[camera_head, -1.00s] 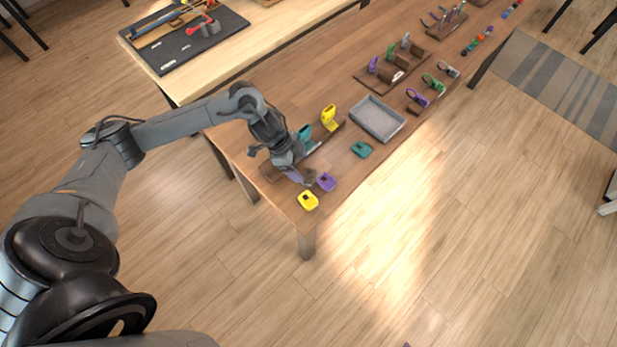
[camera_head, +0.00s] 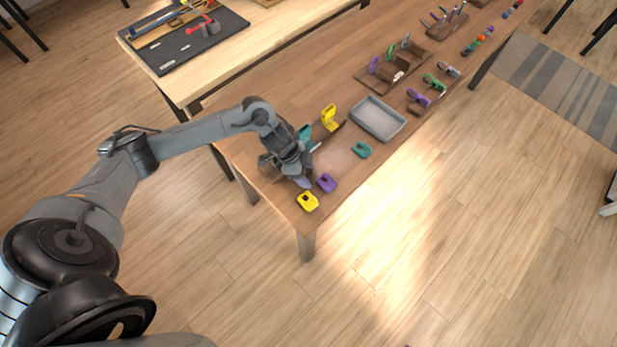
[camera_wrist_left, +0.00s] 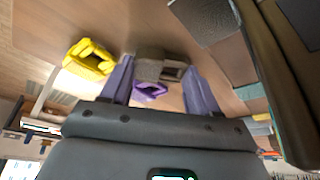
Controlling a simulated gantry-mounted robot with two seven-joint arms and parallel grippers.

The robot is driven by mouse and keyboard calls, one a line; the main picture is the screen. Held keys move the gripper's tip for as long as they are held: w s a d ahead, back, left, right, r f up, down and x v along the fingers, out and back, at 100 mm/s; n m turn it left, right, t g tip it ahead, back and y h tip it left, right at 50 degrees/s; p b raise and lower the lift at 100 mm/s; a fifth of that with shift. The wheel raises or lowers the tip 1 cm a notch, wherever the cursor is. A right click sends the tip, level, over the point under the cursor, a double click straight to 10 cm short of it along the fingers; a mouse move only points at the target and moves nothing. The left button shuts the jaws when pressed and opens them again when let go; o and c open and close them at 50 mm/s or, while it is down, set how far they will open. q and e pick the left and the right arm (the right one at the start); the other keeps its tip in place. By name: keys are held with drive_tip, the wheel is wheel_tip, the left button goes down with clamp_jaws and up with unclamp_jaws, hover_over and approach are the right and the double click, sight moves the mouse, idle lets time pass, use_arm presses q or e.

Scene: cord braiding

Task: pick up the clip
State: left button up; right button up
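Small clips lie on the wooden table: a purple clip (camera_head: 327,182), a yellow clip (camera_head: 308,201) and a teal clip (camera_head: 362,150). My left gripper (camera_head: 303,182) is low over the table, just left of the purple clip. In the left wrist view, the gripper's two purplish fingers (camera_wrist_left: 160,88) stand apart. A purple piece (camera_wrist_left: 150,91) and a grey-brown block (camera_wrist_left: 162,68) show between them; whether the fingers touch either cannot be told. The yellow clip (camera_wrist_left: 88,60) shows left of the fingers. My right gripper is not in view.
An upright yellow piece (camera_head: 329,117) and a teal piece (camera_head: 305,134) stand behind my gripper. A grey tray (camera_head: 399,127) sits to their right. Racks with coloured tools (camera_head: 388,65) stand farther along the table. The table's front edge is close to the clips.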

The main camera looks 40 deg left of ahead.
sight(306, 175)
use_arm(q)
drive_tip(key=shift+r, duration=0.1)
drive_tip(key=shift+c, duration=0.3)
drive_tip(key=shift+r, duration=0.5)
wheel_tip(306, 175, up, 3)
drive_tip(key=shift+r+p, duration=0.2)
drive_tip(key=shift+p, duration=0.4)
drive_tip(key=s+d+r+p, duration=0.2)
drive_tip(key=d+r, duration=0.4)
drive_tip(key=d, duration=0.5)
drive_tip(key=shift+s+d+r, duration=0.2)
